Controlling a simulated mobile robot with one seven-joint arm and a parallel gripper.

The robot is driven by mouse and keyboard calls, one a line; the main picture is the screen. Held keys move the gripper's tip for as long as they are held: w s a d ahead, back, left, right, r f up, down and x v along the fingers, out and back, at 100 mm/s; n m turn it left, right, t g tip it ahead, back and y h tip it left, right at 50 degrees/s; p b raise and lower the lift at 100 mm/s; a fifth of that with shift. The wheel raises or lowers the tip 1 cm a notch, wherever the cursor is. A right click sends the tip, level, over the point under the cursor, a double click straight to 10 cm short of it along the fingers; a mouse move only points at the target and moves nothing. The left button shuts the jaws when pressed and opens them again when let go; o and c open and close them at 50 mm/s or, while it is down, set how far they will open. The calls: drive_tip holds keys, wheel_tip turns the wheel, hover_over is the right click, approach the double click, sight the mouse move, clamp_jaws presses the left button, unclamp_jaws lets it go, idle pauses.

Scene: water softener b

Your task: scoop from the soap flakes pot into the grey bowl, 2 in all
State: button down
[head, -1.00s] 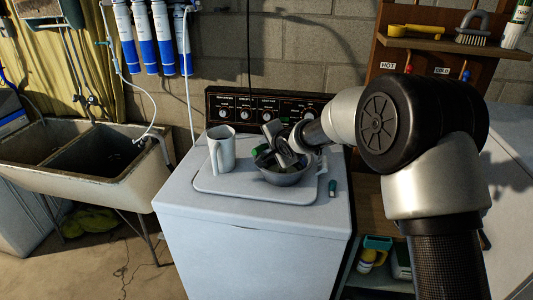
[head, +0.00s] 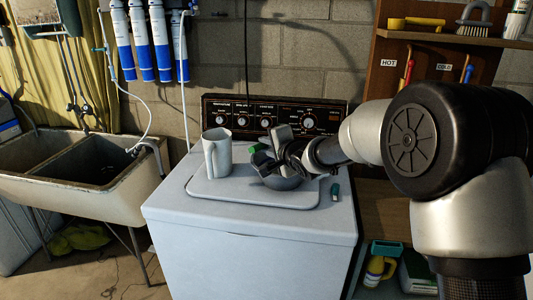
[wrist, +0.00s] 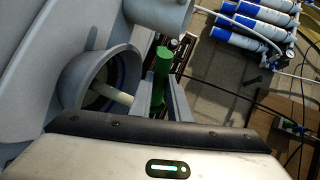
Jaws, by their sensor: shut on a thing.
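A grey bowl (head: 268,182) sits on the washer lid. The wrist view shows the bowl (wrist: 72,75) on its side in the picture, with a pale rod inside. My gripper (head: 262,150) is above the bowl. Its fingers (wrist: 162,95) are shut on a green handle (wrist: 161,68), which also shows in the head view (head: 257,148). The handle's working end is hidden, so I cannot tell whether it carries flakes. A pale grey jug (head: 217,155) stands left of the bowl and shows in the wrist view (wrist: 160,14). I cannot identify the soap flakes pot.
The washer (head: 250,240) has a control panel (head: 270,117) behind. A small teal item (head: 335,191) lies right of the bowl. A double sink (head: 90,170) stands left, and a wooden shelf (head: 450,40) is at right. The washer's front top is clear.

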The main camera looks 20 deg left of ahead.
drive_tip(key=shift+d+f+t+y+b, duration=0.25)
drive_tip(key=shift+f+y+b, duration=0.35)
drive_tip(key=shift+b, duration=1.45)
drive_tip(key=shift+f+m+t+b, duration=0.35)
drive_tip(key=shift+m+b, duration=0.05)
drive_tip(key=shift+b, duration=0.85)
drive_tip(key=shift+r+p, duration=0.35)
drive_tip(key=shift+r+p, duration=0.15)
drive_tip(key=shift+p, duration=0.15)
